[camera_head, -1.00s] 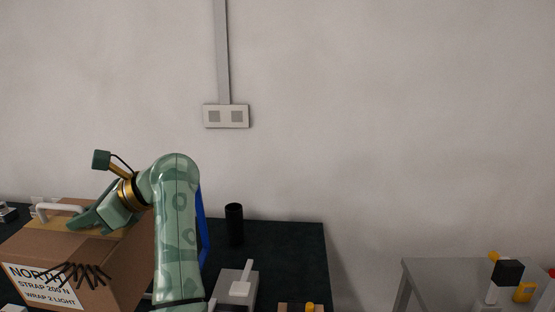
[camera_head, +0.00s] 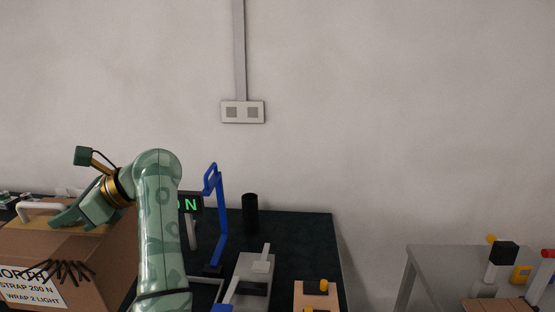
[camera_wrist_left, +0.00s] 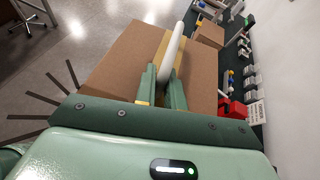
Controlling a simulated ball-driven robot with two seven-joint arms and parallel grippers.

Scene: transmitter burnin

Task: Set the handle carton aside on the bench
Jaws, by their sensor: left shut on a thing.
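The handle carton (camera_head: 118,265) is a brown cardboard box with a white printed label and a white handle (camera_head: 42,206) on top. It is at the left of the head view, in front of the dark bench (camera_head: 305,240). My left gripper (camera_head: 60,220) is shut on the handle. In the left wrist view the gripper's fingers (camera_wrist_left: 162,88) close around the white handle, with the carton (camera_wrist_left: 115,62) below. The carton's underside is hidden, so I cannot tell whether it touches anything. My right gripper does not show.
On the bench are a blue stand (camera_head: 218,225), a black cylinder (camera_head: 250,214), a lit green sign (camera_head: 190,203) and a grey fixture (camera_head: 254,278). A grey table (camera_head: 440,260) with small items stands at the right. The wrist view shows floor (camera_wrist_left: 95,25) beyond the carton.

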